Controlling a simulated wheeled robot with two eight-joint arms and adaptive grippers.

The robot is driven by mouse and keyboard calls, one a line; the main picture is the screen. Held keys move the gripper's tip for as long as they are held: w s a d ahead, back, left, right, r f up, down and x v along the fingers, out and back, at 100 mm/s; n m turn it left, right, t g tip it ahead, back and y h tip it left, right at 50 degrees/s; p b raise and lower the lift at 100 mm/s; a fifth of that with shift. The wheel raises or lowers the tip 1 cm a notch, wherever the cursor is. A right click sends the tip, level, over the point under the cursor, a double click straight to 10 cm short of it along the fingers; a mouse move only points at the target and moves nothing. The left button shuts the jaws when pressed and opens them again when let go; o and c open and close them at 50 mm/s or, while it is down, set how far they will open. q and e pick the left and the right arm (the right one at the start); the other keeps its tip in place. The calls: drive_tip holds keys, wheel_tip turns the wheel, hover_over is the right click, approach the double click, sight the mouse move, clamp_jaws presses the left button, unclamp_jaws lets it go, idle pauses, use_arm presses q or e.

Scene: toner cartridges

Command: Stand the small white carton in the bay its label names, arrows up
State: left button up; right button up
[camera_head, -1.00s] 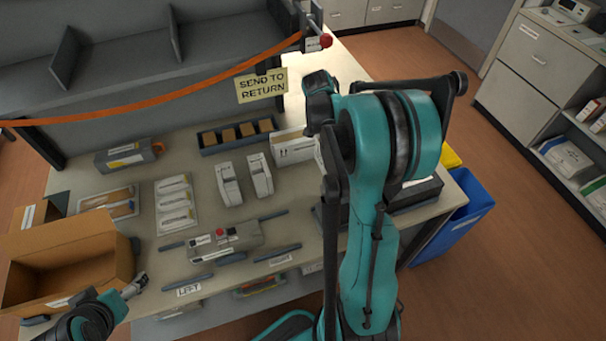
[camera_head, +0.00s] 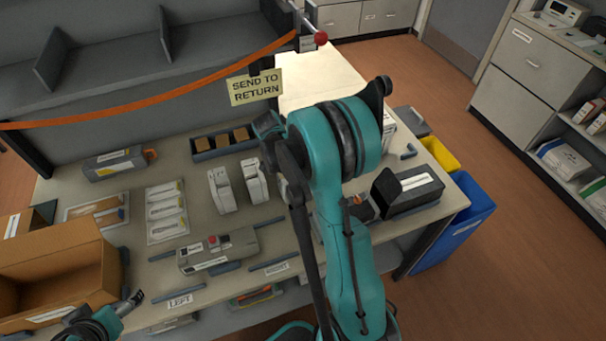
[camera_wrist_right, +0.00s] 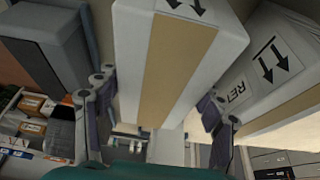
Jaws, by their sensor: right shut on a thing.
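In the right wrist view, a white carton (camera_wrist_right: 135,60) with a tan stripe and a black arrow label stands between the fingers of my right gripper (camera_wrist_right: 160,108), which is shut on it. Its label is cut off by the frame's top, so I cannot read a bay name. In the head view my right arm hides this gripper and carton. A second white carton (camera_wrist_right: 250,85) beside it bears arrows and letters starting "RET". My left gripper (camera_head: 133,300) is low at the left, beside the open brown box, apart from any carton; its finger opening is unclear.
Two white upright items (camera_head: 221,190) stand mid-table near a dark tray (camera_head: 222,146) of brown blocks. A grey device (camera_head: 218,250) lies in front. An orange strap (camera_head: 170,103) and a "SEND TO RETURN" sign (camera_head: 257,88) hang across the shelf. A black case (camera_head: 410,190) is at right.

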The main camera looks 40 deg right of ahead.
drive_tip(key=shift+f, duration=0.2)
drive_tip(key=o, duration=1.5)
